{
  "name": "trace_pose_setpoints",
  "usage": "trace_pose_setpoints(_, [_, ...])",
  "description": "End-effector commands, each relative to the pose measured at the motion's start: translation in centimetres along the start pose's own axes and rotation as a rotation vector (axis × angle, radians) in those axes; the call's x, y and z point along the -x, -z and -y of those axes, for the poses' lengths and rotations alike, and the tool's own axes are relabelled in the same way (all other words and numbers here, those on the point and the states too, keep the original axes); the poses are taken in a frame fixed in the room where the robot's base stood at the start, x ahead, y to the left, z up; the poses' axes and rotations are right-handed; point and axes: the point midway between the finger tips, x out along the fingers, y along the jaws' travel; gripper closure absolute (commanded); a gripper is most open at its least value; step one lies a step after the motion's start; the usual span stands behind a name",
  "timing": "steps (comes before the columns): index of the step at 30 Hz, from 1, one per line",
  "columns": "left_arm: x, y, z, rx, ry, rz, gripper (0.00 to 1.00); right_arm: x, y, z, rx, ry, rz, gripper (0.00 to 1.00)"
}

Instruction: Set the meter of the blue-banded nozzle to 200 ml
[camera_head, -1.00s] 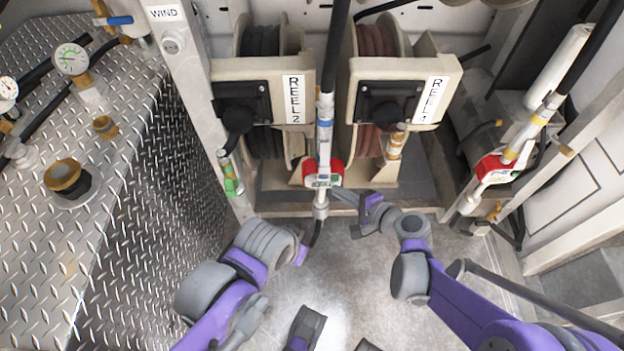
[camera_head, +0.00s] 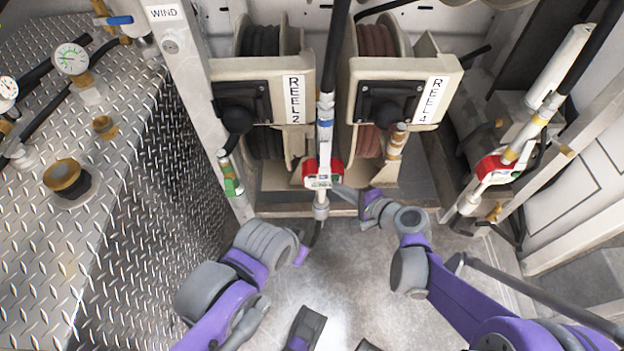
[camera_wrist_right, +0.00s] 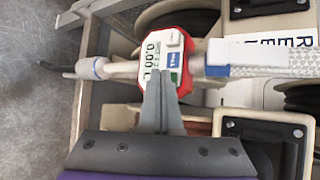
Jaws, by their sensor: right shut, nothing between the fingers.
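The blue-banded nozzle (camera_head: 324,124) hangs upright at the centre of the head view, between the two reels. Its red-framed meter (camera_head: 323,175) has a display and small buttons. The display shows several digits, too small to read surely. My right gripper (camera_wrist_right: 161,82) is shut and empty, its fingertips over the meter's lower edge by the green button; contact cannot be told. My left gripper (camera_head: 300,255) is mostly hidden by its wrist.
Another red-framed meter nozzle (camera_head: 497,168) with a yellow band hangs at the right. A green-marked nozzle (camera_head: 231,180) hangs at the left. The reel housings (camera_head: 300,66) stand close behind. The floor (camera_head: 345,285) in front is bare between my arms.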

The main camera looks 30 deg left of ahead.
Motion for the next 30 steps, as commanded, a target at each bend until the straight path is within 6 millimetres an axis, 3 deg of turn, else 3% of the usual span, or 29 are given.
trace_pose_setpoints(30, [-0.12,-0.05,0.0,0.0,0.0,0.0,1.0,-0.83,0.6,0.61,0.0,0.0,0.0,1.0])
